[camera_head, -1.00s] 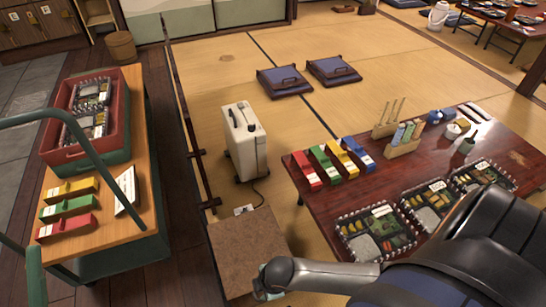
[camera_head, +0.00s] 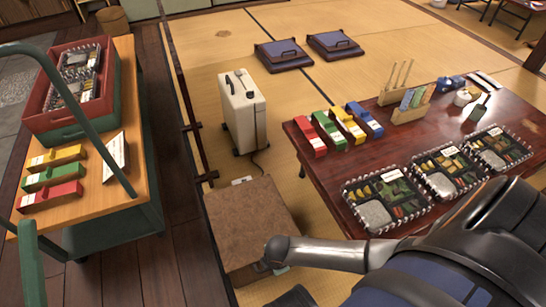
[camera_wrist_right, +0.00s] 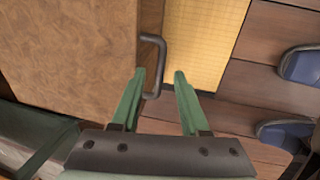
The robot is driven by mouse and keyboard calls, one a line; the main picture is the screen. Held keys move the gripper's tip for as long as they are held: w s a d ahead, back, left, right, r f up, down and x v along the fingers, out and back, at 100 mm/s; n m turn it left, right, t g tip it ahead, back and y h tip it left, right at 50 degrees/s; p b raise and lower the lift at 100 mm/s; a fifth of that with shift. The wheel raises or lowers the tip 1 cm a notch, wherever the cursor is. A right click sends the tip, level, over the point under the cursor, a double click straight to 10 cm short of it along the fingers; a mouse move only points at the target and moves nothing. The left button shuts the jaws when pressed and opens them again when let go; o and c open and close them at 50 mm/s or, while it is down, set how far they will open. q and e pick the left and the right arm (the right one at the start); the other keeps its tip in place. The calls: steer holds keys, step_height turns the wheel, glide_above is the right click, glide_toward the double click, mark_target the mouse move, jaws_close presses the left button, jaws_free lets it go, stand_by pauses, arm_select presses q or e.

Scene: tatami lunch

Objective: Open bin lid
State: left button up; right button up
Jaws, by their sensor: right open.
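The bin is a brown box with a flat brown lid (camera_head: 240,215), low on the floor between the cart and the table. In the right wrist view the lid (camera_wrist_right: 70,40) fills the left side, with a dark bar handle (camera_wrist_right: 161,55) at its edge. My right gripper (camera_wrist_right: 159,72) is open, its green fingers on either side of the handle, which lies nearer the left finger. Whether a finger touches it I cannot tell. In the head view my right arm's end hides the bin's near right corner. My left gripper is in no view.
A white case-like unit (camera_head: 242,112) stands just behind the bin. The low dark table (camera_head: 325,168) with bento trays is close on the right. A cart (camera_head: 140,190) with a red crate (camera_head: 47,122) stands on the left, with wooden floor between.

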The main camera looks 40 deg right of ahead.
steer(key=shift+w+f, duration=0.15)
steer(key=shift+f, duration=0.6)
jaws_close()
stand_by(1.0)
